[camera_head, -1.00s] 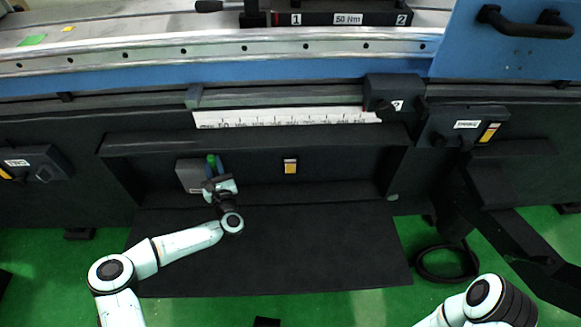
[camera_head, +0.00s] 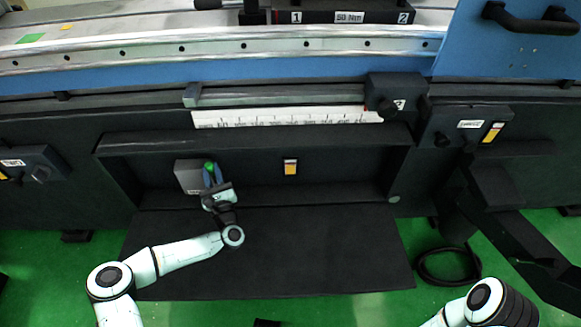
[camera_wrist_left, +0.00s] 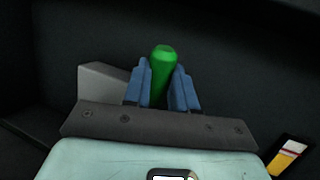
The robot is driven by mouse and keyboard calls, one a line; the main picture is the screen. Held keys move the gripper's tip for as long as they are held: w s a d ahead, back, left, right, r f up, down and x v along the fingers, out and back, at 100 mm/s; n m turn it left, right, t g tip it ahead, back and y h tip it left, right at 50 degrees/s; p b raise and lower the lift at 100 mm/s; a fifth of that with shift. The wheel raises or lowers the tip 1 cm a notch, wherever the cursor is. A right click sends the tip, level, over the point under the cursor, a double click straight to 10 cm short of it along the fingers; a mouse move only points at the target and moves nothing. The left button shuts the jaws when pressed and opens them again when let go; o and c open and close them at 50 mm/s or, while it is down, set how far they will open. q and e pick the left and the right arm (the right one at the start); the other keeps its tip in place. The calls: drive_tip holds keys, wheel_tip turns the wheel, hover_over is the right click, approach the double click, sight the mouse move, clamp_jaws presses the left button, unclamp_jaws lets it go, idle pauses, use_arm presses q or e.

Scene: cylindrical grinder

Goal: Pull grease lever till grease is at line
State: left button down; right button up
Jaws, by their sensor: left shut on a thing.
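The grease lever's green handle (camera_head: 210,167) shows at the front of a grey box (camera_head: 187,177) in the machine's dark recess. My left gripper (camera_head: 213,178) is at the handle. In the left wrist view the green handle (camera_wrist_left: 161,75) stands between the two blue fingers (camera_wrist_left: 163,88), which are shut on it, and its top sticks out beyond them. The grey box (camera_wrist_left: 101,82) lies to the left, partly hidden by the gripper. No grease level or line can be made out. Of my right arm (camera_head: 485,297) only links show at the lower right; its gripper is out of view.
A dark panel (camera_head: 270,260) lies below the recess. A yellow and white label (camera_head: 290,167) is on the recess's back wall. A white ruler strip (camera_head: 290,117) runs above the recess. A black hose (camera_head: 445,265) is coiled on the green floor at right.

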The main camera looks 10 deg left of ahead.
use_arm(q)
drive_tip(key=shift+f, duration=0.15)
drive_tip(key=shift+s+d+f+n+t+y, duration=0.2)
drive_tip(key=shift+s+t+y, duration=0.1)
drive_tip(key=shift+s, duration=0.15)
drive_tip(key=shift+s+d+f+n+t+y, duration=0.1)
drive_tip(key=shift+s+f+n+t+y, duration=0.1)
drive_tip(key=shift+s+t+y, duration=0.15)
drive_tip(key=shift+s+f, duration=0.15)
drive_tip(key=shift+s, duration=0.05)
drive_tip(key=c, duration=0.9)
unclamp_jaws()
use_arm(e)
drive_tip(key=shift+s, duration=0.1)
drive_tip(key=s+d+f+g, duration=0.1)
drive_tip(key=s+f+g, duration=0.15)
drive_tip(key=s, duration=0.75)
use_arm(q)
drive_tip(key=p+v, duration=0.1)
drive_tip(key=v, duration=0.6)
drive_tip(key=shift+s+p, duration=0.25)
drive_tip(key=shift+p, duration=0.1)
use_arm(e)
drive_tip(key=shift+t, duration=0.25)
drive_tip(key=w, duration=0.1)
drive_tip(key=w+r, duration=0.2)
drive_tip(key=w, duration=0.1)
drive_tip(key=shift+w+a+r, duration=0.1)
drive_tip(key=shift+a+r, duration=0.05)
drive_tip(key=shift+r, duration=0.1)
